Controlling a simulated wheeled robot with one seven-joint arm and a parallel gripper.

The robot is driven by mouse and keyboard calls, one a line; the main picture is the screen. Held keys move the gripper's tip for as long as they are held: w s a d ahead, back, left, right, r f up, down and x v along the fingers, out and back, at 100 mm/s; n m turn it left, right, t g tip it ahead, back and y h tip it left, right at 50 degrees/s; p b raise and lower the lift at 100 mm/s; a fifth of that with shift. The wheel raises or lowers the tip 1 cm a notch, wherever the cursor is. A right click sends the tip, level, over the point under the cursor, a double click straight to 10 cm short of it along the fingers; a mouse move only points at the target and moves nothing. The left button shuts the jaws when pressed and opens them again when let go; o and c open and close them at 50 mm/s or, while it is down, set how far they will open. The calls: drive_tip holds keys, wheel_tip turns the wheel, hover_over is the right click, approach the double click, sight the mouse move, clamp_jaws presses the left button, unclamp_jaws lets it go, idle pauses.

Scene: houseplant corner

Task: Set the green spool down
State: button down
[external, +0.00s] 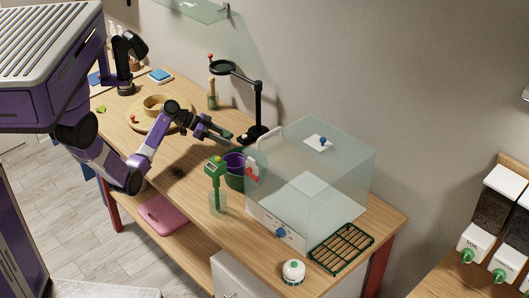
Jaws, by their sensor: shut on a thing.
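My gripper (229,140) reaches from the left over the middle of the table, just left of the black stand. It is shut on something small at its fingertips. The thing looks like the green spool, but it is tiny and mostly hidden by the fingers. I cannot tell whether it touches anything below.
A purple and green pot (236,178), a green-topped bottle (216,190) and a clear box (318,180) stand in front and right. The black magnifier stand (258,105) is close behind. A round wooden board (143,117) lies left. Bare wood (180,160) shows beneath the arm.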

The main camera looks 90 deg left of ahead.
drive_tip(key=shift+f, duration=1.6)
drive_tip(key=shift+f, duration=0.2)
drive_tip(key=c, duration=0.9)
unclamp_jaws()
drive_tip(key=shift+r, duration=0.15)
drive_tip(key=shift+r, duration=0.2)
drive_tip(key=b+v, duration=0.1)
drive_tip(key=v, duration=1.1)
drive_tip(key=shift+f, duration=0.15)
